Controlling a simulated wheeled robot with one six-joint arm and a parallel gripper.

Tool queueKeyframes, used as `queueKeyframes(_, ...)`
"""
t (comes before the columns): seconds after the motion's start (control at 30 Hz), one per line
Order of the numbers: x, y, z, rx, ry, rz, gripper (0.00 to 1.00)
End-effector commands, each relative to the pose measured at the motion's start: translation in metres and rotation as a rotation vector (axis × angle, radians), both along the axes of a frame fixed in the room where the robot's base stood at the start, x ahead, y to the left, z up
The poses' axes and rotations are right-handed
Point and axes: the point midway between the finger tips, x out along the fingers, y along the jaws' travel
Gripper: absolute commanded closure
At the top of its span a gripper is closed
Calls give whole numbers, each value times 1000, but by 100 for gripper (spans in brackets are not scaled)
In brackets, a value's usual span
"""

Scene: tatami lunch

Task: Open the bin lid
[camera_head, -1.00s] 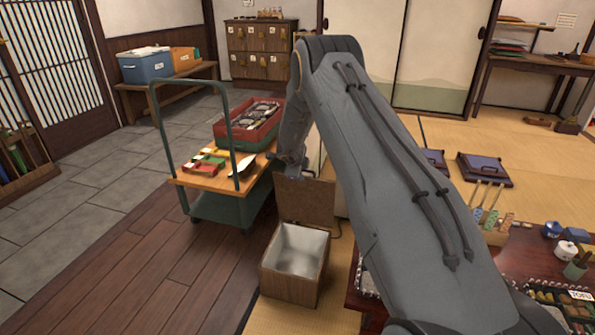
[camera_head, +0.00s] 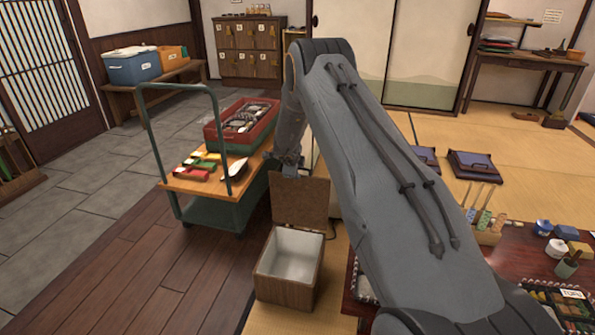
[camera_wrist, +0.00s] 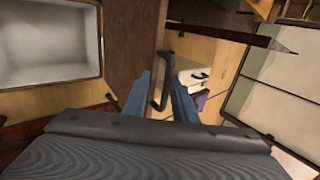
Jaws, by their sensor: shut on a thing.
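The bin (camera_head: 283,289) is a wooden box with a pale, empty-looking inside, standing on the floor at lower middle. Its wooden lid (camera_head: 301,205) stands raised, roughly upright, at the bin's back edge, so the opening is uncovered. My gripper (camera_head: 290,170) is at the lid's top edge, small and partly hidden in the head view. In the wrist view my gripper's blue fingers (camera_wrist: 160,92) are on either side of the dark handle (camera_wrist: 155,101) of the lid (camera_wrist: 128,42), shut on it. The bin's pale inside (camera_wrist: 45,40) shows at upper left there.
A green cart (camera_head: 222,212) with a wooden top stands left of the bin, carrying a red crate (camera_head: 213,134) and small items. A low dark red table (camera_head: 516,256) with dishes is at right. The wooden floor (camera_head: 170,275) left of the bin is clear.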

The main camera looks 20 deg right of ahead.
Motion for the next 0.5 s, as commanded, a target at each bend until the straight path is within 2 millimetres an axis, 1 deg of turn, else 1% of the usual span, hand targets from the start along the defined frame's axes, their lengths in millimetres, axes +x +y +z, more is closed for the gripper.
queueKeyframes(0.03, -4, 1, -9, 2, 12, 2, 100)
queueKeyframes(0.07, -5, 1, -9, 2, 12, 2, 100)
queueKeyframes(0.1, -5, 1, -9, 2, 12, 2, 72)
queueKeyframes(0.5, -2, 1, -3, 0, 5, 0, 72)
